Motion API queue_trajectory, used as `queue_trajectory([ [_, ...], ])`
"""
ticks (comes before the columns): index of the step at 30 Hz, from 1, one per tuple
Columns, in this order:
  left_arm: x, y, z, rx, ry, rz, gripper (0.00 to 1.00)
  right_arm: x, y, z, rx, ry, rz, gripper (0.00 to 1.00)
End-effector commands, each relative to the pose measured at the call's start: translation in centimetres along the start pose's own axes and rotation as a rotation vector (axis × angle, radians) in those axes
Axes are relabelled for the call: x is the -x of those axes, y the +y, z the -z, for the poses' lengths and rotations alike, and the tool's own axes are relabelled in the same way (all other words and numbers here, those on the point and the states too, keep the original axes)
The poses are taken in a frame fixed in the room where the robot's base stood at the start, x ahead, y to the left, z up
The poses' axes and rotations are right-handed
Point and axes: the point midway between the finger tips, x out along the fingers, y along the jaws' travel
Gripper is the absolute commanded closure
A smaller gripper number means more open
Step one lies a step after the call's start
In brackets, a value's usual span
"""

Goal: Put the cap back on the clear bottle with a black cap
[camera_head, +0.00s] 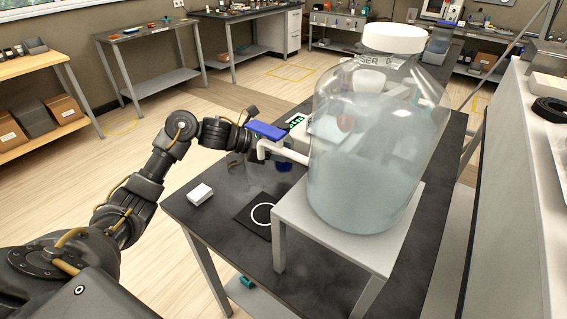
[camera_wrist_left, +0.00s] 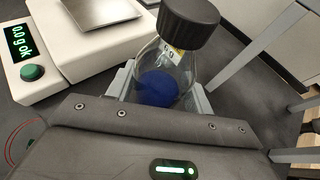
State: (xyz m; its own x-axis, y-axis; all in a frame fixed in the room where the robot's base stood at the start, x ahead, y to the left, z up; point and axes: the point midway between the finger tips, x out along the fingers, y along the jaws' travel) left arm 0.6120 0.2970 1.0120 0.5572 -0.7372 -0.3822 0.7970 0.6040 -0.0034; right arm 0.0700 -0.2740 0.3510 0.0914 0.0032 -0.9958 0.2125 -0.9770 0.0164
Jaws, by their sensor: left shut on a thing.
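In the left wrist view, a clear bottle (camera_wrist_left: 177,68) with blue contents at its base stands between the fingers of my left gripper (camera_wrist_left: 158,92). The fingers are shut on its sides. The black cap (camera_wrist_left: 188,22) is at the top of this bottle, over the neck. I cannot tell whether it is screwed tight. In the head view, my left arm reaches to the dark table behind the big jug's tap. The fingers and bottle are hard to make out there. My right gripper is not in view.
A balance (camera_wrist_left: 45,45) with a green display is beside the bottle. A small white block (camera_head: 200,194) lies on the dark table (camera_head: 195,222).

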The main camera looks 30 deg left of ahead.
Motion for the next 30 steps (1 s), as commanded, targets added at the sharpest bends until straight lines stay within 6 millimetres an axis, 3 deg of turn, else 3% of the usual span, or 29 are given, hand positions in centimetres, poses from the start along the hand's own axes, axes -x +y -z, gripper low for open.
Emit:
queue_trajectory([
  [12, -0.4, 0.1, 0.8, -0.001, -0.003, 0.0, 1.0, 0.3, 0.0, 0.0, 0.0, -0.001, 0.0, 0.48],
  [21, -1.7, 0.0, 3.9, 0.002, -0.003, 0.001, 1.0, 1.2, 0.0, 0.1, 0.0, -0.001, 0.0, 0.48],
  [30, -1.8, 0.0, 4.1, -0.002, -0.003, -0.001, 1.0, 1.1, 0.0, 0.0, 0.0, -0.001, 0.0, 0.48],
])
